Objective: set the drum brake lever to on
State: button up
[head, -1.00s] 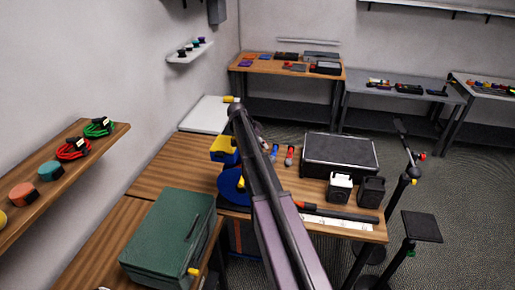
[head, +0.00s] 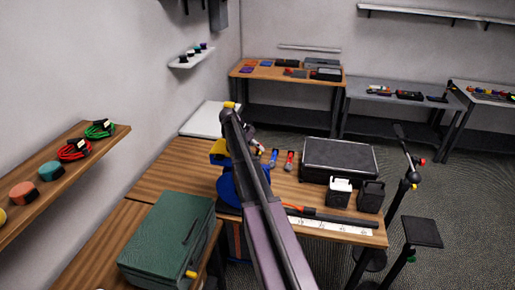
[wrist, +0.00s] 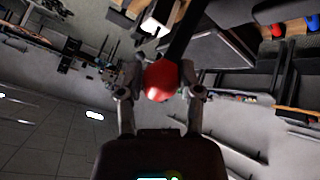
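In the wrist view a red rounded knob (wrist: 163,80) sits at the end of a black lever (wrist: 184,34), which runs up and to the right. My gripper (wrist: 164,82) has one finger on each side of the knob, and both pads appear to touch it. In the head view the blue drum (head: 228,190) with a yellow part stands at the wooden table's left side, partly behind my arm. My arm hides the lever and most of my gripper there. I cannot read the lever's on or off marking.
A green box (head: 170,236) stands front left. Stands with a black plate (head: 422,231) are at the right.

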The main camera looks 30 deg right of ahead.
jog(key=shift+o, duration=1.4)
jog(key=shift+d, duration=0.1)
